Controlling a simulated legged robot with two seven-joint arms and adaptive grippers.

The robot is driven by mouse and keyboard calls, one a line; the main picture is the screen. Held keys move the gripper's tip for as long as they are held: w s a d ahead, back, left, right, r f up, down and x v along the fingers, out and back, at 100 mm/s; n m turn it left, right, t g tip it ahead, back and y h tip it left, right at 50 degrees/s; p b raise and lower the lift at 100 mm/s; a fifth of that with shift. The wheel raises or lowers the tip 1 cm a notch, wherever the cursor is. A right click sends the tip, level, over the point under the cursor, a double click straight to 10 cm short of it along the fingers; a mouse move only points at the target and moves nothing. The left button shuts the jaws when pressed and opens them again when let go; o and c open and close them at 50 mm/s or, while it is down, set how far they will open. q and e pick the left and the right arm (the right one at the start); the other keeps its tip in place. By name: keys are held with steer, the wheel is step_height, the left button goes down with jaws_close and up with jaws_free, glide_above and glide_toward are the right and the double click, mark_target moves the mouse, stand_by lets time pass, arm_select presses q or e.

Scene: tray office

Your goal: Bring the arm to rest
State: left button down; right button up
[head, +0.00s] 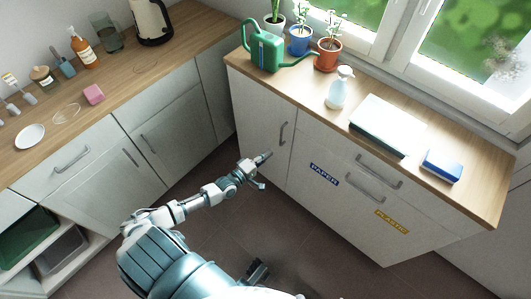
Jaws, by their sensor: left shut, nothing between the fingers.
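My left arm reaches up from the lower left of the head view. Its gripper (262,159) hangs over the floor in front of the cabinet corner. The left gripper is shut and empty, close to the cabinet front in the picture; I cannot tell whether it touches. A dark part of my body shows at the bottom middle. My right gripper cannot be made out.
The right counter (478,193) holds a green watering can (265,52), potted plants, a spray bottle (338,90), a white stack (385,124) and a blue box (441,165). The left counter (60,150) holds a kettle (152,22), bottles and a pink block (94,94). Open floor lies between.

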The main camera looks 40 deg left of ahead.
arm_select(q)
steer(key=s+d+f+m+g+p, duration=0.3)
steer(key=s+d+f+m+g, duration=0.15)
steer(key=s+f, duration=0.4)
steer(key=s+d+f+m+g+p, duration=0.35)
steer(key=s+f+m, duration=0.3)
steer(key=f, duration=0.25)
steer(key=s+d+f+m+g+y+p, duration=0.1)
steer(key=s+d+f+m+g, duration=0.1)
steer(key=s, duration=0.8)
steer(key=s+d+f+m+g+y+p, duration=0.1)
steer(key=s+f+m+g, duration=0.4)
steer(key=s, duration=0.5)
steer(key=shift+s+d+f+g+y, duration=0.15)
steer(key=shift+d+f+g+y, duration=0.2)
steer(key=shift+d+y, duration=0.2)
arm_select(e)
steer(key=s+f+g, duration=0.1)
steer(key=s+f, duration=0.1)
steer(key=f, duration=0.4)
steer(key=s+f+g, duration=0.1)
steer(key=s+f, duration=0.2)
steer(key=f, duration=0.4)
steer(key=s+f+g+h, duration=0.1)
steer(key=s+f, duration=0.2)
steer(key=f, duration=0.4)
steer(key=shift+d, duration=0.25)
